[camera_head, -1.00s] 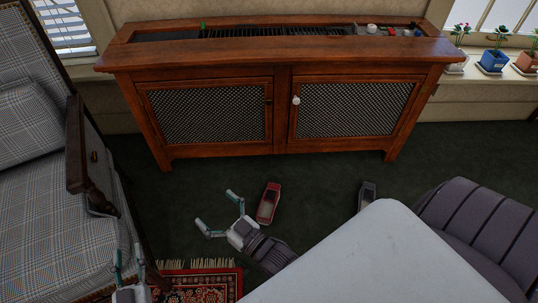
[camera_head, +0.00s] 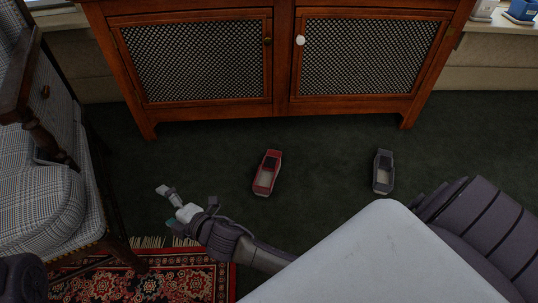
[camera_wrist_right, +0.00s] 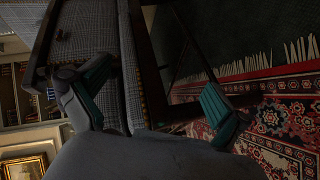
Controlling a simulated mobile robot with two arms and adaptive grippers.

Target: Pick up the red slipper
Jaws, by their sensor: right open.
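The red slipper (camera_head: 267,172) lies on the dark green carpet in front of the wooden cabinet, near the middle of the head view. Its opening shows a pale insole. My right gripper (camera_head: 167,206) is to the left of the slipper and a little nearer to me, apart from it. It is open and empty, its fingers pointing left, away from the slipper. In the right wrist view its two teal-padded fingers (camera_wrist_right: 158,92) are spread, with the armchair and rug beyond; the slipper does not show there. My left gripper does not show.
A grey slipper (camera_head: 383,173) lies to the right of the red one. The cabinet (camera_head: 283,62) stands behind both. A plaid armchair (camera_head: 40,205) is at the left and a fringed patterned rug (camera_head: 190,277) is below my right gripper. Carpet around the red slipper is clear.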

